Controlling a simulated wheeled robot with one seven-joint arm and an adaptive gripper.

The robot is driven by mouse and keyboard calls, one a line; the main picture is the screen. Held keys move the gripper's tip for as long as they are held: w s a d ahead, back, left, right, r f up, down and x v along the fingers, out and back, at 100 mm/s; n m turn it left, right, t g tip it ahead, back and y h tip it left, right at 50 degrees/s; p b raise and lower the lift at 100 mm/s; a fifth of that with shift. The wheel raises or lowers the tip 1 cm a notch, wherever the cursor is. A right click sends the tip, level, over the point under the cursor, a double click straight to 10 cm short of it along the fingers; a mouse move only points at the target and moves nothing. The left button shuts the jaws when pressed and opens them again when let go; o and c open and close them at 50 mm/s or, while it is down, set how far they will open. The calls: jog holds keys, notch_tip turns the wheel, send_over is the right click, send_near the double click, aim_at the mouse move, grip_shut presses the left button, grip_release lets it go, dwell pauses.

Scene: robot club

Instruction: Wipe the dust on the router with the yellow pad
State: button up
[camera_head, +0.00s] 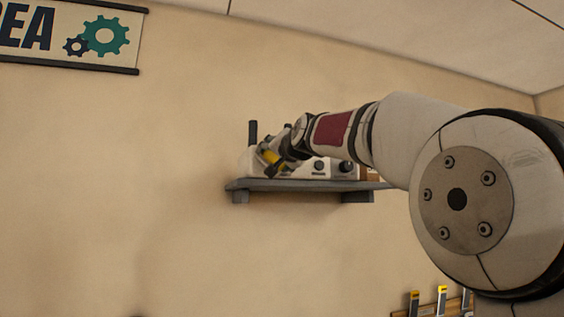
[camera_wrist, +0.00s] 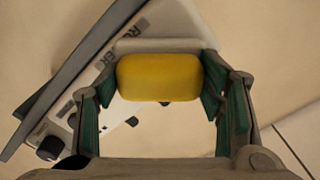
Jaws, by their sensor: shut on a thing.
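The yellow pad (camera_wrist: 158,78) is held between the green-lined fingers of my gripper (camera_wrist: 160,86), which is shut on it. In the head view, the pad (camera_head: 271,157) shows as a small yellow patch at the left end of the shelf. My gripper (camera_head: 279,160) is beside it, in front of the white router (camera_head: 246,161) with its upright dark antenna. In the wrist view, the router (camera_wrist: 108,52) carries a partly hidden label and lies just beyond the pad, tilted in the picture. Contact between pad and router cannot be told. No dust can be made out.
The dark grey wall shelf (camera_head: 285,186) also carries a pale device with dark knobs (camera_head: 346,168), right of the router, and a brown item (camera_head: 371,174) at its right end. Below right, a wall rack (camera_head: 441,305) holds several tools.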

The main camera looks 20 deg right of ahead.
jog(key=shift+a+f, duration=0.1)
jog(key=shift+a, duration=2.05)
jog(key=shift+s, duration=0.15)
jog(key=shift+s+p, duration=0.4)
jog(key=shift+s, duration=0.75)
jog(key=shift+s+d+p, duration=0.1)
jog(key=shift+s+p, duration=0.4)
jog(key=shift+s, duration=1.25)
jog(key=s+p, duration=0.1)
jog(key=s, duration=0.2)
